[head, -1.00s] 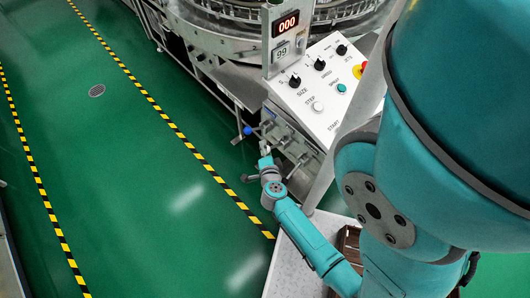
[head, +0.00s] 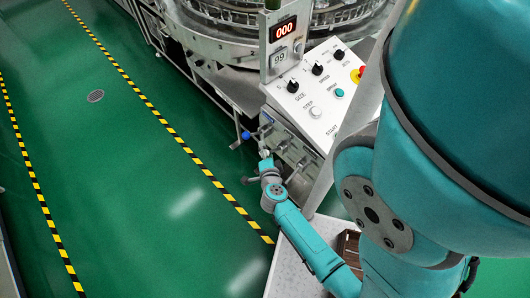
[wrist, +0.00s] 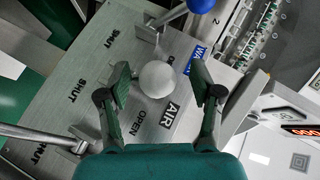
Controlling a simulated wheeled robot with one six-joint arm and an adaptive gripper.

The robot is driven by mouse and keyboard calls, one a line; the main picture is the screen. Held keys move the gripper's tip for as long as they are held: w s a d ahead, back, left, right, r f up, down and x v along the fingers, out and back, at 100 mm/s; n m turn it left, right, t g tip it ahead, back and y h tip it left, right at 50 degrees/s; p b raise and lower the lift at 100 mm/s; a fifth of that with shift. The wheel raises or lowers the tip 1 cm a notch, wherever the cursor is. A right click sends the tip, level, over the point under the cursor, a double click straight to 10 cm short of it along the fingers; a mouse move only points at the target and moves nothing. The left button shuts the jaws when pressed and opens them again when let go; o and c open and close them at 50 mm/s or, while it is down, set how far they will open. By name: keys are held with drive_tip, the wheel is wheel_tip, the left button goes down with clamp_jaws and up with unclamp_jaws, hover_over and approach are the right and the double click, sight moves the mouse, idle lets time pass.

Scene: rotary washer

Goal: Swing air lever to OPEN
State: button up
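The air lever's pale round knob (wrist: 158,79) is between the fingers of my gripper (wrist: 161,84) in the wrist view. Both fingers are spread, and a gap shows on each side of the knob. The knob hides its own stem, so I cannot tell the lever's angle. The AIR label (wrist: 169,114) and an OPEN mark (wrist: 138,123) lie just below the knob. A SHUT mark (wrist: 75,90) lies to the left. In the head view my gripper (head: 265,161) is at the lever plate on the machine's side, small and partly unclear.
The blue-knobbed water lever (wrist: 201,4) stands close by at the top, also in the head view (head: 247,134). Another metal lever (wrist: 38,133) reaches in from the left. The button panel (head: 313,100) is above the levers. Green floor (head: 150,200) is clear to the left.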

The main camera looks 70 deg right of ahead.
drive_tip(key=shift+w+a+f, duration=0.1)
drive_tip(key=shift+a, duration=0.05)
idle(0.3)
drive_tip(key=shift+s+a, duration=0.2)
drive_tip(key=shift+a, duration=0.25)
drive_tip(key=v, duration=1.1)
drive_tip(key=shift+r, duration=0.3)
